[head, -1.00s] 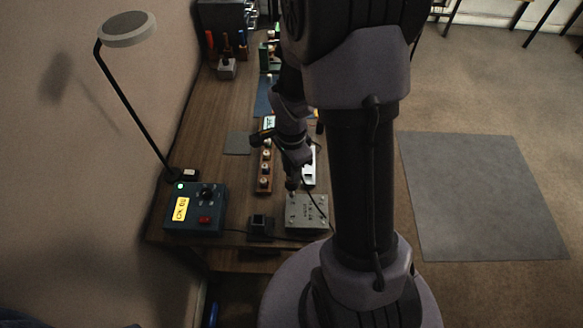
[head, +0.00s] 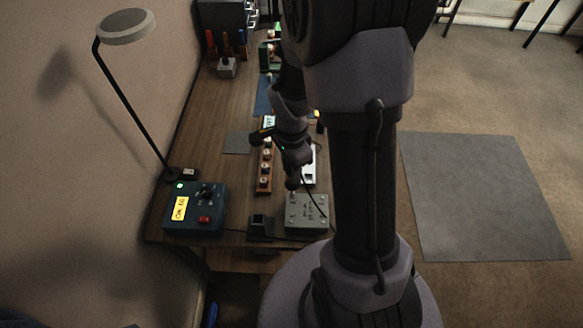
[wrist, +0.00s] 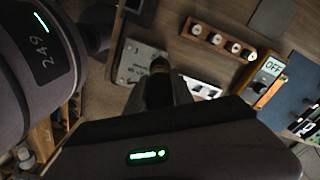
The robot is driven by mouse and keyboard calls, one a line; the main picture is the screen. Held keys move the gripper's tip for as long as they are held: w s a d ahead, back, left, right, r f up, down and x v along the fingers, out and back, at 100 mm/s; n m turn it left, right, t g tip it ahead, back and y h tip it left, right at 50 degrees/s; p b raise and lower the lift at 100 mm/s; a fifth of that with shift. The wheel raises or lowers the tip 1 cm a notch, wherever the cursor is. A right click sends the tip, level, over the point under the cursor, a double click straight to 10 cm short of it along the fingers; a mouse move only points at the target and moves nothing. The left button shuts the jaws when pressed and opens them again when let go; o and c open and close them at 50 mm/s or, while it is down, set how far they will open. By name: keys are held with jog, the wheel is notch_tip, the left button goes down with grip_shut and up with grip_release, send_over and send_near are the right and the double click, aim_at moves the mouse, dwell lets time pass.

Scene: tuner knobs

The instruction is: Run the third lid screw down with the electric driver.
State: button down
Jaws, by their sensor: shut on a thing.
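The grey metal lidded box (head: 310,214) sits near the front edge of the bench, with small screw heads at corners of its lid. My gripper (head: 293,172) is over the lid's far left corner, and my arm partly covers the view. In the wrist view my gripper (wrist: 162,92) is shut on the dark electric driver (wrist: 160,66), whose nose points at the lid (wrist: 136,62). The driver (head: 292,184) is at or just above that corner. I cannot tell whether its bit touches a screw, as the tip is hidden.
A wooden strip of knobs (head: 264,178) and a white piece (head: 309,168) lie behind. A lamp (head: 126,27) stands at left. A meter (wrist: 267,73) shows "OFF".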

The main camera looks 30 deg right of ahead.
jog(key=shift+f+b, duration=0.6)
dwell(0.8)
jog(key=shift+f+b, duration=0.2)
jog(key=shift+b, duration=0.6)
dwell(0.8)
notch_tip(320, 180, up, 5)
jog(key=p, duration=0.3)
jog(key=shift+r+p, duration=0.1)
jog(key=shift+p, duration=0.3)
